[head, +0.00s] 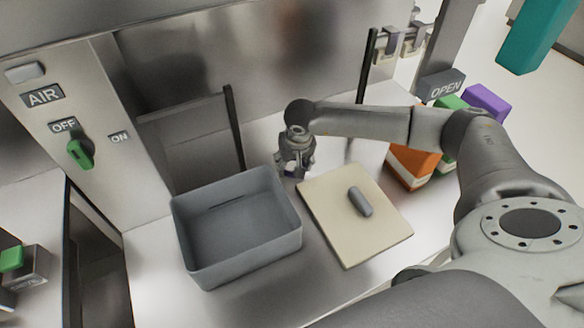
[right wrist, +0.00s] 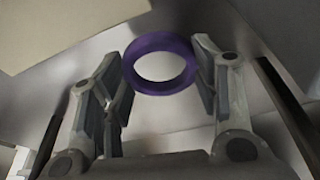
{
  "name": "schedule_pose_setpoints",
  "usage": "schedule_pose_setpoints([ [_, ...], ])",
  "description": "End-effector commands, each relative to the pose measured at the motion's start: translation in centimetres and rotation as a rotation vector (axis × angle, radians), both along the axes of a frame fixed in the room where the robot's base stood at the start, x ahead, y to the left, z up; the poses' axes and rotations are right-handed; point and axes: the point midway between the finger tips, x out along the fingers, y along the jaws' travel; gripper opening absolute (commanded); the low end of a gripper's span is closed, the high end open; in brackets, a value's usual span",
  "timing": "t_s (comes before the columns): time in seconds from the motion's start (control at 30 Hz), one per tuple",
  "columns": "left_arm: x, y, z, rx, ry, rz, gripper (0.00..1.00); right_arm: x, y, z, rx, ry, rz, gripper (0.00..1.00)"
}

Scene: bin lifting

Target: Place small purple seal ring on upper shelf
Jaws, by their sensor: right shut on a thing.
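In the right wrist view the small purple seal ring (right wrist: 160,88) sits between the two fingers of my right gripper (right wrist: 163,72), which is shut on it. The ring's open hole faces the camera. In the head view my right gripper (head: 294,172) points down between the grey bin and the cream board. Only a bit of purple shows at its fingertips there. My left gripper is not in view. I cannot identify the upper shelf with certainty in these views.
A grey bin (head: 283,247) stands empty on the metal counter. A cream board (head: 330,213) with a grey cylinder (head: 360,201) lies to its right. Orange (head: 410,165), green and purple (head: 487,103) boxes stand at the right. Dark upright bars (head: 235,128) rise behind the bin.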

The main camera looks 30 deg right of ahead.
Motion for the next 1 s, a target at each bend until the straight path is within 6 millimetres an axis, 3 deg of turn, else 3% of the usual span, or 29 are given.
schedule_pose_setpoints([
  [0.17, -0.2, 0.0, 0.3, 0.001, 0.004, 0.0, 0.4, 0.7, 0.2, -0.9, 0.0, 0.001, 0.0, 0.4],
  [0.4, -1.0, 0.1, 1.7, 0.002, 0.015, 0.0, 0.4, 0.6, 0.2, -3.7, 0.002, 0.002, -0.001, 0.4],
  [0.77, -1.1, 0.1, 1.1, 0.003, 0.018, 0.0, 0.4, 0.7, 0.2, -4.3, 0.001, 0.0, 0.0, 0.4],
  [0.8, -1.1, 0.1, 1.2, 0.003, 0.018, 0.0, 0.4, 0.7, 0.2, -4.2, 0.001, 0.0, -0.001, 0.58],
  [0.83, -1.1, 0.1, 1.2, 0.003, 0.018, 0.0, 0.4, 0.6, 0.1, -4.1, 0.001, 0.0, -0.001, 0.62],
  [1.0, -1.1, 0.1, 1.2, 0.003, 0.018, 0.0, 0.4, 0.6, 0.1, -4.1, 0.0, 0.0, -0.001, 0.66],
])
